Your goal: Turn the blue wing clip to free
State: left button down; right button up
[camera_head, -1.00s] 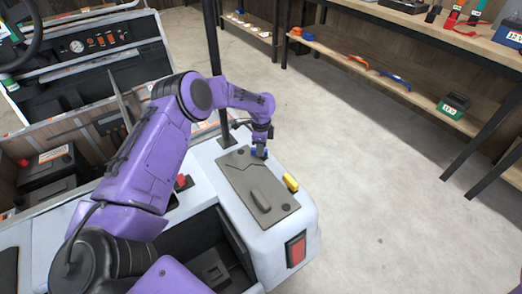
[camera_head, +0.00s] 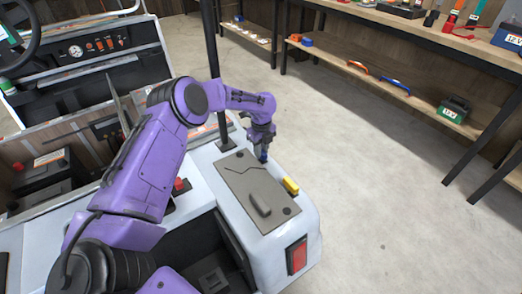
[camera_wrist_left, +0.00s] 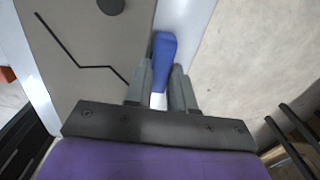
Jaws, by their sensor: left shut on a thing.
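The blue wing clip (camera_head: 263,157) sits at the far right corner of the grey cover plate (camera_head: 238,182) on the cart's pale body. My left gripper (camera_head: 262,150) comes down on it from above and hides part of it. In the left wrist view the clip (camera_wrist_left: 164,48) stands between the two fingers (camera_wrist_left: 160,78), which are shut on it. There it lies roughly along the plate's edge, mostly over the pale strip beside the plate. A yellow wing clip (camera_head: 290,186) lies along the plate's right edge. My right gripper is not in view.
A raised grey handle (camera_head: 260,204) and a dark round knob are on the plate. A dark post (camera_head: 215,75) rises behind it. A red button (camera_head: 181,184) is left of the plate. Shelves (camera_head: 400,95) stand at the back right, with clear floor between.

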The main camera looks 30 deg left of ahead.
pick_arm(q)
jog(key=shift+w+a+r+m, duration=0.2)
jog(key=shift+r+m, duration=0.05)
jog(key=shift+m, duration=0.05)
dwell(0.4)
jog(key=c, duration=1.1)
grip_release()
jog(key=shift+o, duration=0.7)
jog(key=shift+f, duration=0.15)
jog(key=shift+d, duration=0.1)
notch_tip(320, 180, up, 10)
jog(key=shift+r, duration=0.25)
jog(key=shift+s, duration=0.1)
